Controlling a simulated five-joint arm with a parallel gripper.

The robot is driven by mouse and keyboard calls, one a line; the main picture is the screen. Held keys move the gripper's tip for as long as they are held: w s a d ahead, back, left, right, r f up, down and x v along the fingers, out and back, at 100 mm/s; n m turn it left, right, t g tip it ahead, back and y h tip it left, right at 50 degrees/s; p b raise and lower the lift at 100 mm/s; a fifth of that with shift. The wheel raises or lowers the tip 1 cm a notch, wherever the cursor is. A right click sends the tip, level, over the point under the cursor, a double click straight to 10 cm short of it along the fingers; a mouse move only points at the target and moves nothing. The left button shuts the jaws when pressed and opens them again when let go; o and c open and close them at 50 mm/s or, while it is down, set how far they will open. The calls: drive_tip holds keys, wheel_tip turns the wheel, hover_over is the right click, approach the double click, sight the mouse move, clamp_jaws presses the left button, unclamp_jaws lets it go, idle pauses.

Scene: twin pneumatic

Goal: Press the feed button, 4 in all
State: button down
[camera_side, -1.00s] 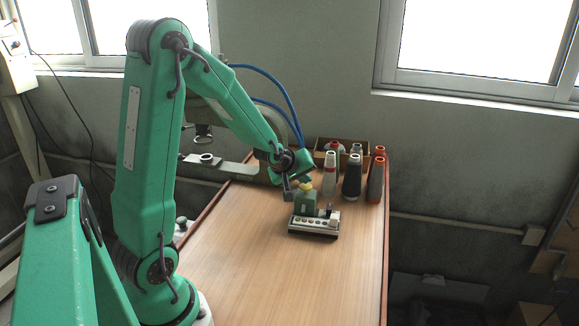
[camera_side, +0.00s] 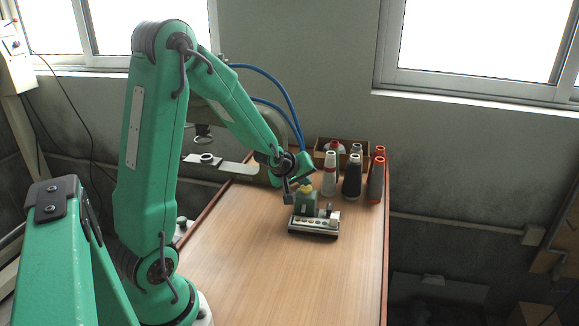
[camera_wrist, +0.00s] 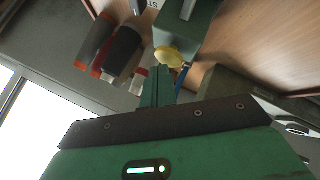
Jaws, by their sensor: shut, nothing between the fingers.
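The feed unit is a green box (camera_side: 309,202) on a pale-topped base with a row of round spots (camera_side: 313,223), standing on the wooden table. A yellow domed button (camera_side: 306,188) sits on top of the box; it also shows in the wrist view (camera_wrist: 168,56). My gripper (camera_side: 304,180) is shut and empty, pointing down right over the button. In the wrist view its green fingertips (camera_wrist: 161,70) reach the button's edge. I cannot tell whether they touch it or whether it is pressed down.
The front of the table (camera_side: 290,285) is clear.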

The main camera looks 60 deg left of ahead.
sight(304, 188)
drive_tip(key=shift+f, duration=0.45)
idle(0.5)
drive_tip(key=shift+r, duration=1.3)
drive_tip(key=shift+r, duration=0.1)
drive_tip(key=shift+r, duration=2.5)
